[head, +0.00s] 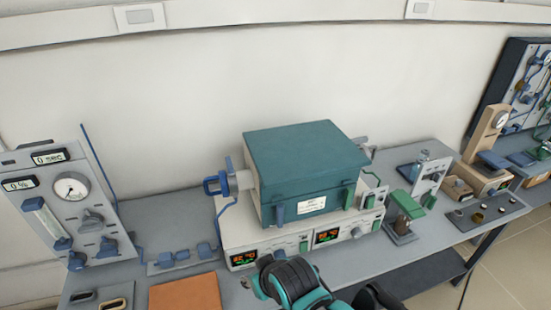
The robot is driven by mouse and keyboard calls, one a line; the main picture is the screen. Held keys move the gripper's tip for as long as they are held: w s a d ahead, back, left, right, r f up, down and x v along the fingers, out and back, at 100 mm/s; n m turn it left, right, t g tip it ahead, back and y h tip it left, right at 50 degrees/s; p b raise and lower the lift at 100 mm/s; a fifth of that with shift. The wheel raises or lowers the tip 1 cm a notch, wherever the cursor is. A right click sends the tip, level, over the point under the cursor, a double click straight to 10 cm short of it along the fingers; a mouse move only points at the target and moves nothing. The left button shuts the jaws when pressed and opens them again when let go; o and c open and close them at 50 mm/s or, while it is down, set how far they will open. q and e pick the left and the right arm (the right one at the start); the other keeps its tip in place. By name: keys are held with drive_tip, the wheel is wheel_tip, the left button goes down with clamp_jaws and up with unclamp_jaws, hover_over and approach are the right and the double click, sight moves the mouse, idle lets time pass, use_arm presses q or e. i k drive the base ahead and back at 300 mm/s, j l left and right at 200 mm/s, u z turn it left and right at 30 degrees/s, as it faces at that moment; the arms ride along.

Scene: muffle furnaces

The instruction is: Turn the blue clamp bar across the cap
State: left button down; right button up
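A blue clamp bar (213,185) sits at the left end of a short grey tube on the left side of the teal furnace (308,165). The pale round cap (240,181) is next to it, between the bar and the furnace. The bar looks like a small upright blue frame; its exact angle across the cap is too small to tell. Black and teal parts of my own arm show at the bottom middle, in front of the furnace base and well apart from the clamp bar. No gripper fingers can be made out.
The furnace stands on a white base (240,235) with lit displays. A grey gauge panel (65,205) stands at the left, with an orange mat (185,294) on the bench in front. A green-topped device (405,210) stands at the right. Bench space left of the clamp bar is clear.

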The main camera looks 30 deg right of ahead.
sight(230, 168)
drive_tip(key=z, duration=0.7)
